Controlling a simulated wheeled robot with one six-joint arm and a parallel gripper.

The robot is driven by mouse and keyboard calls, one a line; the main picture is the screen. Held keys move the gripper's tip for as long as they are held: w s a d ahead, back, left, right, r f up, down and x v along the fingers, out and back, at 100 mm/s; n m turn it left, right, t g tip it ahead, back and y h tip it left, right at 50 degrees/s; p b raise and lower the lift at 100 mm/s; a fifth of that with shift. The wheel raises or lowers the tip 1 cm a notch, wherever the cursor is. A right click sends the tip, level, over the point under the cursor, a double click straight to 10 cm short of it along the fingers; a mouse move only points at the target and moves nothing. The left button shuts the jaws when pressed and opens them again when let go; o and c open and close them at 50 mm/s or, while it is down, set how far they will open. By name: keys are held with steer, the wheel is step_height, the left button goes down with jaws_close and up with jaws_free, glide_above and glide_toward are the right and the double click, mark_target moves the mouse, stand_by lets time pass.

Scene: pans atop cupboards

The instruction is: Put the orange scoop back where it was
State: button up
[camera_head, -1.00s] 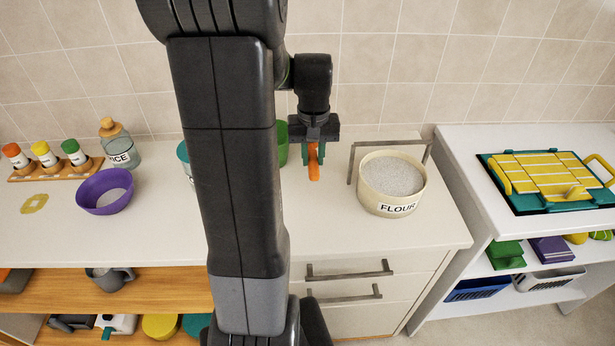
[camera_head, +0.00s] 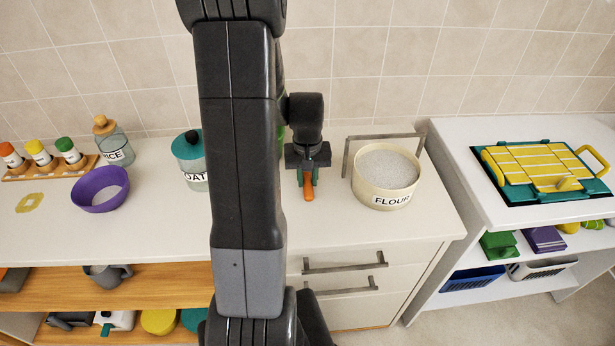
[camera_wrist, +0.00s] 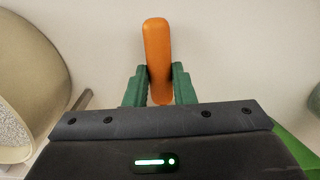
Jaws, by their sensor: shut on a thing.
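The orange scoop (camera_head: 308,187) is held in my gripper (camera_head: 307,172), which is shut on it above the white counter. In the wrist view the scoop's long rounded orange handle (camera_wrist: 157,60) stands out between the two green fingers (camera_wrist: 160,88). The rest of the scoop is hidden behind the gripper body. The cream flour tub (camera_head: 384,200), filled with white flour, stands on the counter just right of my gripper. Its pale rim also shows at the left of the wrist view (camera_wrist: 52,50).
A grey metal bracket (camera_head: 346,155) stands behind the flour tub. An oat jar with a teal lid (camera_head: 187,148), a purple bowl (camera_head: 98,200), a rice jar (camera_head: 114,148) and a spice rack (camera_head: 50,170) stand left. The counter front between my arm and the tub is clear.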

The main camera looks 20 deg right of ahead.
mark_target(308, 180)
steer(key=shift+f, duration=0.2)
steer(key=o, duration=1)
steer(key=shift+r, duration=0.1)
step_height(308, 180, up, 12)
steer(key=shift+r+b, duration=0.1)
steer(key=shift+b, duration=0.3)
